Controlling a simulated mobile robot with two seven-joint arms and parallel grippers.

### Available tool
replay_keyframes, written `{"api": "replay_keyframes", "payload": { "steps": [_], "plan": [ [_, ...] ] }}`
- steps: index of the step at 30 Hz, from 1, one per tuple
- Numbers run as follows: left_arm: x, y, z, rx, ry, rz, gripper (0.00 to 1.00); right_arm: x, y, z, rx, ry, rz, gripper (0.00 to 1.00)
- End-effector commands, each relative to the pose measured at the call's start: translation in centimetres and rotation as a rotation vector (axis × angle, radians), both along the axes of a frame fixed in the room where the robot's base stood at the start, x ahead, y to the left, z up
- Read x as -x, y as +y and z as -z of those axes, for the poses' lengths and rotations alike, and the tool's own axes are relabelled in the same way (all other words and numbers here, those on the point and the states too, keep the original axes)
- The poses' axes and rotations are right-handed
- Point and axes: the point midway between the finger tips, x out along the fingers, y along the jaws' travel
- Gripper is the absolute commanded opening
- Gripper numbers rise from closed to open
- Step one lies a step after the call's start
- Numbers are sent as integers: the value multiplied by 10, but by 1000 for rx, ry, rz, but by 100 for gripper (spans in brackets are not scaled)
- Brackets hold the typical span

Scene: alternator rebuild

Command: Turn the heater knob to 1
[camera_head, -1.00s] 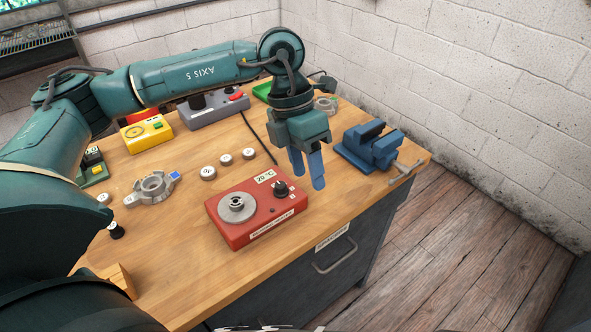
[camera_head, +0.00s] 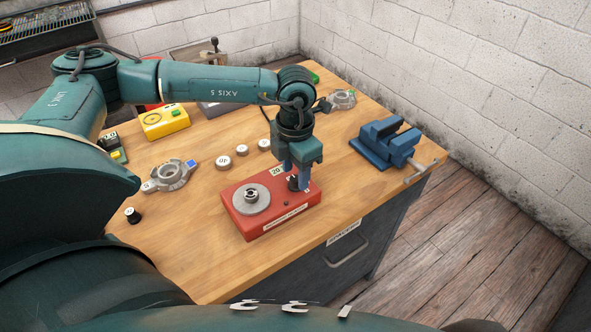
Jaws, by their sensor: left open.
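The red heater box (camera_head: 274,225) sits on the wooden workbench near its front edge. A round metal plate with a hub (camera_head: 251,197) is on its left part. The black heater knob (camera_head: 293,183) is on its right part, partly hidden by my left gripper. My left gripper (camera_head: 296,184) points down over the knob, its blue fingers open, one on either side of it as seen here. I cannot tell whether the fingers touch the knob. The knob's setting marks are hidden, and the display label is partly covered. My right gripper is not in view.
A blue vise (camera_head: 385,143) stands at the bench's right edge. A metal housing (camera_head: 171,176) and several small round parts lie left of and behind the heater. A yellow box (camera_head: 164,121) stands farther back. Bare bench top (camera_head: 190,245) lies left of the heater.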

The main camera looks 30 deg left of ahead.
Motion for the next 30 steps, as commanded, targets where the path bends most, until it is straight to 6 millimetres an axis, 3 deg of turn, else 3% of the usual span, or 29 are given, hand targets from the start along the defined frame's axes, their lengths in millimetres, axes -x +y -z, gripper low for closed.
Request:
{"api": "replay_keyframes", "payload": {
  "steps": [6,13,30],
  "plan": [
    [0,0,13,0,-1,1,45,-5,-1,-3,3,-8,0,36],
    [0,0,13,0,-1,1,45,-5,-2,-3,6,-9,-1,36],
    [0,0,13,0,-1,1,0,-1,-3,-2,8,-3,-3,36]
  ]
}}
